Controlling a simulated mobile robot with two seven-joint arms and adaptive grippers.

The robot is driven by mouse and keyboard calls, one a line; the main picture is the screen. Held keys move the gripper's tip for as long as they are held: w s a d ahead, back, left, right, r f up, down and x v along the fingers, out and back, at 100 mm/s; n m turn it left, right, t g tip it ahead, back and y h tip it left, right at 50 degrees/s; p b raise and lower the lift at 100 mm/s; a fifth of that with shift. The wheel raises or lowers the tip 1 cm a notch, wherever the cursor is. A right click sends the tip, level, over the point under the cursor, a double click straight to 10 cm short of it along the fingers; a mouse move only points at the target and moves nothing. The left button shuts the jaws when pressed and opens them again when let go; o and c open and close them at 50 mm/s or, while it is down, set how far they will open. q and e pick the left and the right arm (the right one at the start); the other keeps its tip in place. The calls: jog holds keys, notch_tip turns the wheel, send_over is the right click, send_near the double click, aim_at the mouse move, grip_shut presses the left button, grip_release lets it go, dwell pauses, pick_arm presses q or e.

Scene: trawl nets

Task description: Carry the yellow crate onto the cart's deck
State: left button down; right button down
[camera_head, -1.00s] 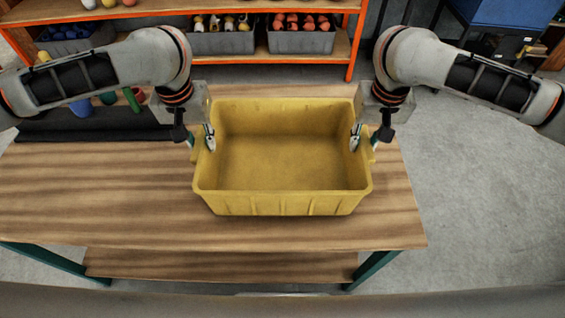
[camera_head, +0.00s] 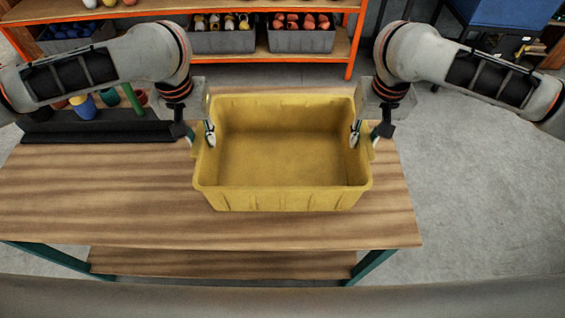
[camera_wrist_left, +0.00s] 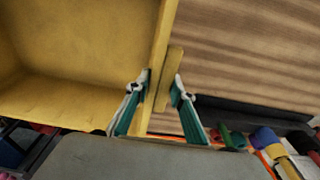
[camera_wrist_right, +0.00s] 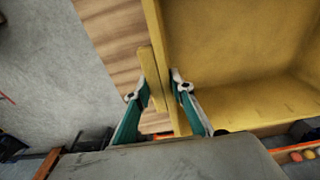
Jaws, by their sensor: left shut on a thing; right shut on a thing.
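The yellow crate (camera_head: 282,200) is empty and level in the middle of the head view, above the wooden bench top. I cannot tell whether its base touches the bench. My left gripper (camera_head: 203,138) is shut on the crate's left side, and my right gripper (camera_head: 362,138) on its right side. In the left wrist view the fingers (camera_wrist_left: 160,85) straddle the crate's side wall and its raised lip. In the right wrist view the fingers (camera_wrist_right: 156,88) straddle the opposite side likewise. No cart deck shows in these views.
The wooden bench (camera_head: 110,200) has bare room left of the crate and in front. A black tray (camera_head: 95,132) with coloured items lies at its back left. An orange-framed shelf (camera_head: 354,45) with grey bins stands behind. Grey floor (camera_head: 470,200) is open on the right.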

aim_at(197, 150)
jog(key=shift+d, duration=0.1)
